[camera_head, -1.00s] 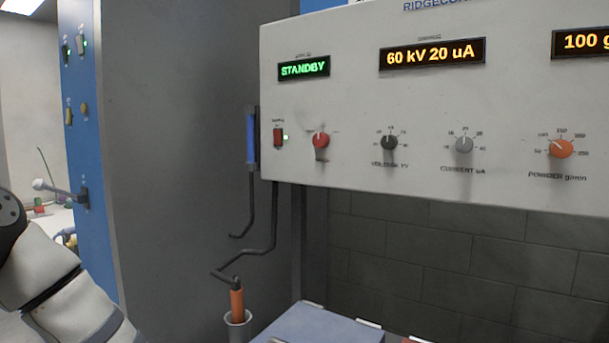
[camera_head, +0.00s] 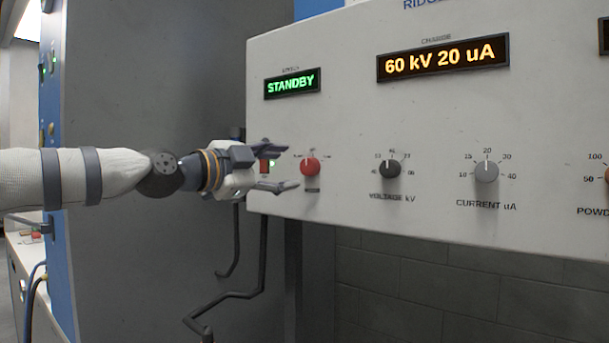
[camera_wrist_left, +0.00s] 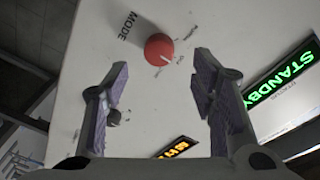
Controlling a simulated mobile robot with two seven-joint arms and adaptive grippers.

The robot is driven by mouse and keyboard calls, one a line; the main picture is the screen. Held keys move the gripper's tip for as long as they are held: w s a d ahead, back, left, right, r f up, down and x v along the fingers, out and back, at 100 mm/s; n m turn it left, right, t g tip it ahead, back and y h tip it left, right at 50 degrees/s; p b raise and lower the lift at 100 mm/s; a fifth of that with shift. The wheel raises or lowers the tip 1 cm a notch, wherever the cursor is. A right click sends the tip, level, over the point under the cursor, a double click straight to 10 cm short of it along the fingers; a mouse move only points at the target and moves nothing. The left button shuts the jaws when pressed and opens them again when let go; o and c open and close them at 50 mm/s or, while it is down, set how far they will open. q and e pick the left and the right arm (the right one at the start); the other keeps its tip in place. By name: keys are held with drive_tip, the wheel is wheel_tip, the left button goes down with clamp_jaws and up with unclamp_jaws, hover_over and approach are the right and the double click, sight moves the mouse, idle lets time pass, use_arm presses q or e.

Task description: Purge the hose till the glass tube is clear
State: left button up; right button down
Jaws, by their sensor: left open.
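My left gripper (camera_head: 290,168) is open and empty in front of the control panel (camera_head: 440,120), just left of the red mode knob (camera_head: 310,166). In the left wrist view, the red knob (camera_wrist_left: 159,49) lies ahead, beyond and between the two open fingers (camera_wrist_left: 160,95), with the word MODE beside it. The fingers do not touch the knob. A green STANDBY display (camera_head: 292,84) is lit above; it also shows in the left wrist view (camera_wrist_left: 281,73). A dark bent hose or rod (camera_head: 240,293) hangs below the panel. No glass tube can be made out. My right gripper is not in view.
Right of the red knob are a dark voltage knob (camera_head: 391,169) and a grey current knob (camera_head: 486,172). An amber display (camera_head: 443,65) reads 60 kV 20 uA. A grey cabinet wall stands at left.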

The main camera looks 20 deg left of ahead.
sight(306, 168)
use_arm(q)
drive_tip(key=x, duration=0.5)
drive_tip(key=shift+w+f+b, duration=0.1)
drive_tip(key=shift+f+b, duration=0.15)
drive_tip(key=shift+b, duration=0.05)
drive_tip(key=shift+w+d+r, duration=0.15)
drive_tip(key=shift+w+r, duration=0.05)
drive_tip(key=shift+r, duration=0.05)
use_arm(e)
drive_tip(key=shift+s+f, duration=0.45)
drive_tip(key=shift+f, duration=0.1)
use_arm(q)
drive_tip(key=c, duration=1.1)
drive_tip(key=shift+c, duration=0.2)
drive_tip(key=shift+n, duration=0.3)
drive_tip(key=n, duration=0.5)
drive_tip(key=shift+n+t, duration=0.3)
drive_tip(key=n, duration=0.6)
drive_tip(key=shift+f+t+p, duration=0.15)
drive_tip(key=shift+t+p, duration=0.15)
drive_tip(key=shift+p, duration=0.05)
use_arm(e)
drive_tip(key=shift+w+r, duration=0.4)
use_arm(q)
drive_tip(key=shift+d+n, duration=0.1)
drive_tip(key=shift+n, duration=0.2)
